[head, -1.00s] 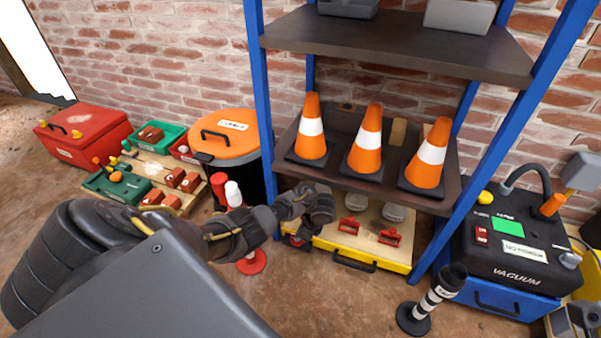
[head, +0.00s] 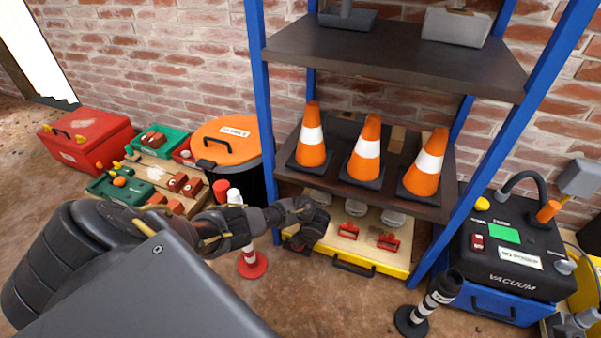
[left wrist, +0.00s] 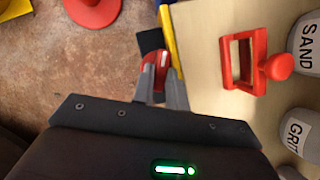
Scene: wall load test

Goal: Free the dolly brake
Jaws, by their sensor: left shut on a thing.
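The dolly is a low, pale-topped platform with a yellow front edge (head: 376,270) and a black handle, under the blue-framed shelf. Its brake (left wrist: 161,62), a small red piece with a white mark, is at the front-left corner in the left wrist view. My left gripper (left wrist: 162,78) is shut on this red brake, with one finger on each side of it. In the head view my left gripper (head: 304,242) is low at that corner and hides the brake. My right gripper is not in view.
Red clamps (head: 348,231) and grey weights (head: 355,207) are on the dolly. Orange cones (head: 364,155) stand on the shelf above. A striped post (head: 430,300) stands front right, a red-based post (head: 252,264) left. A vacuum (head: 515,250) is at right.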

